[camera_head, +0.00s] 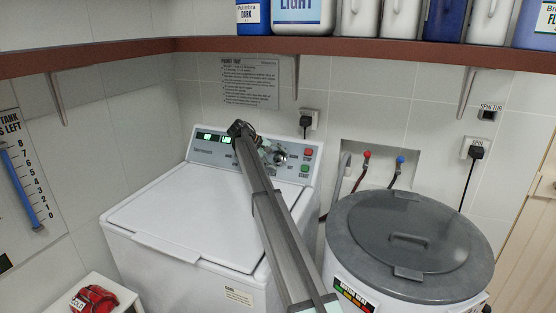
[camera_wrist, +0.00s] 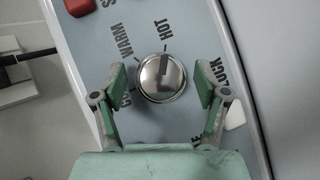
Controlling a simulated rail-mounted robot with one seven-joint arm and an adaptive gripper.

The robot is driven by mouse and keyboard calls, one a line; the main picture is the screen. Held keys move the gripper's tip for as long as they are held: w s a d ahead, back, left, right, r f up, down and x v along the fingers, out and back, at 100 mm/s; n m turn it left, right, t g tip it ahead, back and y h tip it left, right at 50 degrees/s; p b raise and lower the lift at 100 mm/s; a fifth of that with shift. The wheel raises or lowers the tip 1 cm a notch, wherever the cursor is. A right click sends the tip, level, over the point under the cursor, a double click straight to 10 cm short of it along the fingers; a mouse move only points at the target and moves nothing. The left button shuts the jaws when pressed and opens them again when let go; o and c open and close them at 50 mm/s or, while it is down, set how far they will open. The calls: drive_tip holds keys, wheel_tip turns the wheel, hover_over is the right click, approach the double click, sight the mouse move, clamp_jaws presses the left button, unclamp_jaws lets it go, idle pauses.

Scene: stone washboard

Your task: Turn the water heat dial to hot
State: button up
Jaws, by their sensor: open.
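The water heat dial (camera_wrist: 160,84) is a round silver knob on the washer's grey control panel (camera_wrist: 95,45). It has COLD, WARM and HOT lettering around it. A dark line on its face points up toward the tick under HOT (camera_wrist: 161,29). The COLD word is partly hidden by a finger. My gripper (camera_wrist: 163,82) is open, with one green-padded finger on each side of the dial and a visible gap to it. In the head view, the dial (camera_head: 280,158) shows just right of my gripper (camera_head: 262,149), at the end of my arm.
The panel has a red button (camera_head: 308,152) and a green button (camera_head: 305,168) to the right of the dial. The white washer lid (camera_head: 190,208) is clear. A grey-lidded tub (camera_head: 455,235) stands on the right. A brown shelf (camera_head: 390,50) with bottles runs above.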

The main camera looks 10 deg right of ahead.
drive_tip(key=v, duration=0.7)
drive_tip(key=shift+s+a, duration=0.1)
